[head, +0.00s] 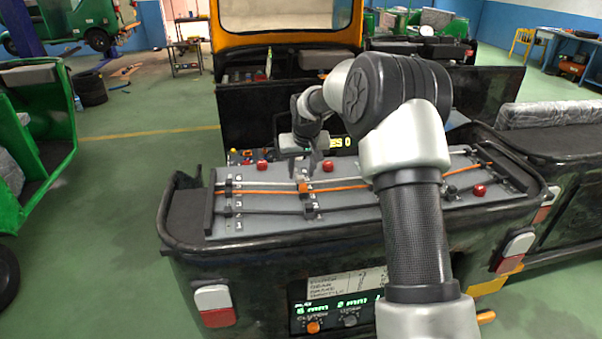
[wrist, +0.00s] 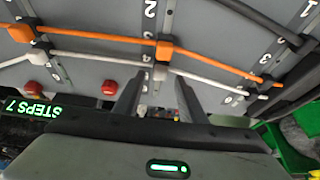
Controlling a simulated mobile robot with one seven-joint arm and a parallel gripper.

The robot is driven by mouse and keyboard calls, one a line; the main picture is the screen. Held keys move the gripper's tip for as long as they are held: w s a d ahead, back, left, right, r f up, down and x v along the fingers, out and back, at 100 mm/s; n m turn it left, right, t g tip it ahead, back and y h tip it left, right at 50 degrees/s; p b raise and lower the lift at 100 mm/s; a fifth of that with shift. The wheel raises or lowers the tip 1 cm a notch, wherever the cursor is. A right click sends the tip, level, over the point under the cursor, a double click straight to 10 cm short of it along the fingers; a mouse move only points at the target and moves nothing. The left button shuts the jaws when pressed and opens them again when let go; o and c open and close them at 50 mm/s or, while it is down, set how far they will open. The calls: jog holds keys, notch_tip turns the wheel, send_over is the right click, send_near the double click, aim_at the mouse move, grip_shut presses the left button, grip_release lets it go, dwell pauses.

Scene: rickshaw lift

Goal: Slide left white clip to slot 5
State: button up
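The left white clip (wrist: 160,73) is a small pale block where the white cable (wrist: 95,62) crosses the left rail of the grey board (wrist: 85,15). It sits beside the numeral 4, just past an orange clip (wrist: 165,50) on the same rail. In the head view that orange clip (head: 303,188) shows, but the white clip is hard to make out. My gripper (wrist: 161,78) is open, its fingertips on either side of the white clip with gaps visible. I cannot tell whether they are low enough to surround it. My gripper (head: 307,165) also shows over the board's far side.
A black clip (head: 311,211) sits nearer on the rail. Red knobs (head: 262,166) (wrist: 109,86) stand along the far edge. A lit display (wrist: 28,106) lies beyond.

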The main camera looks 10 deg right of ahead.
jog(key=shift+x, duration=1)
grip_shut()
jog(key=shift+w, duration=0.1)
